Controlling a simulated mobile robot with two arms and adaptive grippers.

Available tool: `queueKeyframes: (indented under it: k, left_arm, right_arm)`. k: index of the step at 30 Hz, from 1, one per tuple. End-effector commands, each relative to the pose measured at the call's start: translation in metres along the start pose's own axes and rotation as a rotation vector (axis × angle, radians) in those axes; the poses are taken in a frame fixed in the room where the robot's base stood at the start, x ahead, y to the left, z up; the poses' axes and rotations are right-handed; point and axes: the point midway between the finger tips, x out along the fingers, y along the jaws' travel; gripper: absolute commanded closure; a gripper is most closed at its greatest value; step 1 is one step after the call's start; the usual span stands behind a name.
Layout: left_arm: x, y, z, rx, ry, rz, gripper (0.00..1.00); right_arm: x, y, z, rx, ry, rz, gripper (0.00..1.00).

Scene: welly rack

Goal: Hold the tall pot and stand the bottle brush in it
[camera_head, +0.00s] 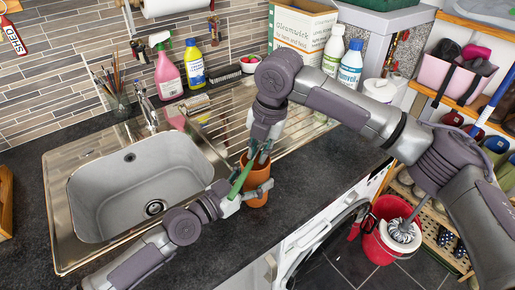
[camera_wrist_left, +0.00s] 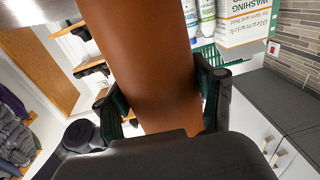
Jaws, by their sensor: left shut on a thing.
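The tall terracotta pot (camera_head: 257,177) stands at the counter's front edge, right of the sink. My left gripper (camera_head: 246,192) is shut around it; in the left wrist view the pot (camera_wrist_left: 150,65) fills the space between the dark green finger pads. My right gripper (camera_head: 262,154) points down just above the pot's mouth and hides part of its rim.
The steel sink (camera_head: 60,205) lies left of the pot, its ribbed drainer behind. A red bucket (camera_head: 381,243) with a mop is on the floor at right.

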Motion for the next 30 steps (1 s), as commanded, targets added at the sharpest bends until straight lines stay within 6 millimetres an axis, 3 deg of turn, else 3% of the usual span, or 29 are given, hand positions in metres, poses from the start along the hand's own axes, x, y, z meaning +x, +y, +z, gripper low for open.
queueKeyframes:
  k: [1,4,23,30]
  left_arm:
    - [0.000,0.001,-0.003,0.003,0.008,0.001,0.63]
    - [0.000,0.001,-0.003,0.003,0.008,0.000,0.63]
    - [0.000,-0.001,0.000,0.002,0.000,-0.002,0.64]
    - [0.000,-0.001,0.001,0.002,-0.002,-0.001,0.64]
  right_arm:
    - [0.006,-0.004,0.002,0.007,0.000,-0.013,0.73]
    - [0.005,-0.004,0.002,0.007,-0.001,-0.010,0.59]
    - [-0.001,-0.001,0.002,0.003,-0.006,-0.001,0.59]
    - [-0.028,0.000,0.002,0.002,-0.007,0.003,0.59]
